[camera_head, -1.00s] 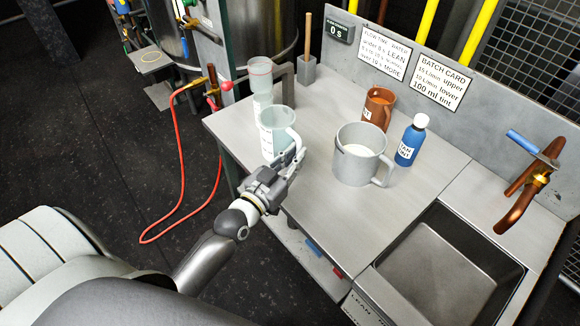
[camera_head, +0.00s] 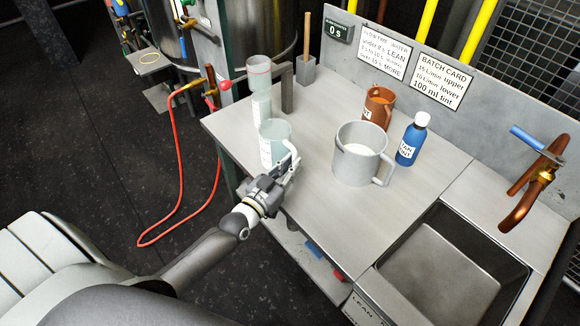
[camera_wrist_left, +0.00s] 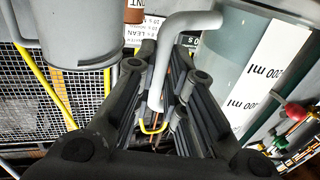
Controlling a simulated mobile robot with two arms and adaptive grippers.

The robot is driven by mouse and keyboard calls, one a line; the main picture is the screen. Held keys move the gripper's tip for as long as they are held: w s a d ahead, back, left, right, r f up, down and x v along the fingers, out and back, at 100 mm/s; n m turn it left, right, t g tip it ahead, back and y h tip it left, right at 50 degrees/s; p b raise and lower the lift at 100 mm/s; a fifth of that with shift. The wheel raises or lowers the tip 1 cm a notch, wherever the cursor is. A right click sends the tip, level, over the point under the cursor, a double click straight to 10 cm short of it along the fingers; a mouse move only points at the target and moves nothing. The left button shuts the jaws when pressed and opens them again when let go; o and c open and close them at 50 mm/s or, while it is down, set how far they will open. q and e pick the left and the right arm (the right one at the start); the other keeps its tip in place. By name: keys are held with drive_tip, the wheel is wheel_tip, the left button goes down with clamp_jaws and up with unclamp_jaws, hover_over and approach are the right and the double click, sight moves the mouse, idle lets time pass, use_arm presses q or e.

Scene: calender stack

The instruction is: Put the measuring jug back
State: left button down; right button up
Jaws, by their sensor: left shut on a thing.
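The measuring jug (camera_head: 270,148) is translucent pale green with a white scale label. It is upright at the left front part of the steel bench, and I cannot tell whether its base touches the top. My left gripper (camera_head: 287,172) is shut on the jug's handle from the front right. In the left wrist view the jug's wall (camera_wrist_left: 240,55), with its ml marks, is at the right, and the pale handle (camera_wrist_left: 158,75) runs between the fingers of my left gripper (camera_wrist_left: 158,118). My right gripper is not in view.
A clear flow cup on a stand (camera_head: 260,85) is close behind the jug. A grey mug (camera_head: 355,165), a brown jug (camera_head: 377,108) and a blue bottle (camera_head: 409,148) stand to the right. The sink (camera_head: 440,280) is front right. The bench top (camera_head: 320,215) is bare in front of the mug.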

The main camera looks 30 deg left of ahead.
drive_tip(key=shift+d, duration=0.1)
use_arm(q)
drive_tip(key=c, duration=1.9)
unclamp_jaws()
drive_tip(key=shift+f, duration=0.15)
drive_tip(key=o, duration=0.4)
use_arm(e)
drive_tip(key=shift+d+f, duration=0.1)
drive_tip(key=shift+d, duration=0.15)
use_arm(q)
drive_tip(key=shift+s, duration=0.2)
drive_tip(key=shift+s+a+r, duration=0.1)
drive_tip(key=shift+s+a, duration=0.15)
drive_tip(key=shift+s, duration=1.65)
drive_tip(key=shift+s+a+r, duration=0.1)
drive_tip(key=shift+s+a, duration=0.15)
drive_tip(key=shift+s, duration=1.7)
drive_tip(key=shift+s+a, duration=0.25)
drive_tip(key=shift+s, duration=1.65)
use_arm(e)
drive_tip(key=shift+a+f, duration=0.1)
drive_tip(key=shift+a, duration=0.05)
